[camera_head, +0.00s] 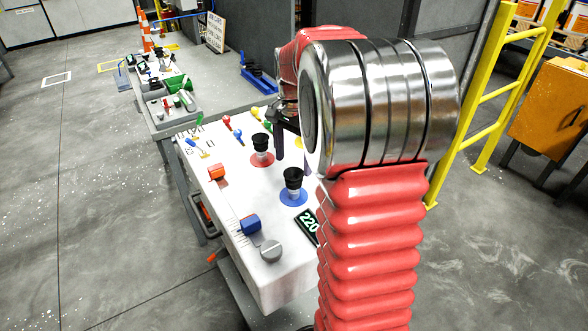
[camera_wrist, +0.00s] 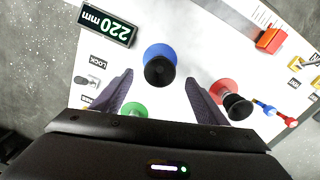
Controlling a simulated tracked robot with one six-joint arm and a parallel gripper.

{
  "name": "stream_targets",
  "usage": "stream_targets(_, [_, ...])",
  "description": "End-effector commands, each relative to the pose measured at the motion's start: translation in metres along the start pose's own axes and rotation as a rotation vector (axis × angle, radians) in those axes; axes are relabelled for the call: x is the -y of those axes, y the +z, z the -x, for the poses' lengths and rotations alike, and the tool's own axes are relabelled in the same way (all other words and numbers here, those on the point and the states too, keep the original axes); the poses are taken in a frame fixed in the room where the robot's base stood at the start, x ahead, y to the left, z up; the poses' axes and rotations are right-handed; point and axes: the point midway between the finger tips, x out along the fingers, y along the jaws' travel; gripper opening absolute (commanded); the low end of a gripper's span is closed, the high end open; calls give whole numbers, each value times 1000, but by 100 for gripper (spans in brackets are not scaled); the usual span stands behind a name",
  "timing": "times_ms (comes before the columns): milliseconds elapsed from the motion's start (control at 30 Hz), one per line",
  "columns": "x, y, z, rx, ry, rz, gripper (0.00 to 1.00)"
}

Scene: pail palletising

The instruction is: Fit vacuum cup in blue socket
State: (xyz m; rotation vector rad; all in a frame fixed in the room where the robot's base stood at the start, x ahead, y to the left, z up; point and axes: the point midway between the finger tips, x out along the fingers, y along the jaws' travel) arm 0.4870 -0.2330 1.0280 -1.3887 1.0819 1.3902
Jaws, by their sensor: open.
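A black vacuum cup with a pale stem (camera_head: 293,179) stands roughly upright over the round blue socket (camera_head: 287,201). In the wrist view the cup (camera_wrist: 159,71) covers the middle of the blue disc (camera_wrist: 153,48); whether it is seated cannot be told. A second black cup (camera_head: 261,142) stands at the red socket (camera_head: 262,161); it also shows in the wrist view (camera_wrist: 238,107). My gripper (camera_head: 293,156) is open above the table, its fingers apart. In the wrist view my gripper (camera_wrist: 158,77) has the blue-socket cup in line between its fingertips, with no visible contact.
The white table (camera_head: 268,269) carries a 220 mm display (camera_head: 308,225), a blue block (camera_head: 250,224), an orange block (camera_head: 217,172) and a grey knob (camera_head: 271,251). A green disc (camera_wrist: 134,108) lies near the left finger. Yellow rails (camera_head: 487,95) stand right. Red and blue knobs stand beyond the cups.

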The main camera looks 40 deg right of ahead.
Motion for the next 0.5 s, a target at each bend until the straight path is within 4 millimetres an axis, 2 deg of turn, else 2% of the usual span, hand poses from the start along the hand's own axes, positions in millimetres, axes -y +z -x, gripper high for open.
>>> stream_targets(300, [0, 0, 55, -1, -2, 0, 67])
stream_targets(500, [0, 0, 74, -1, -1, -1, 67])
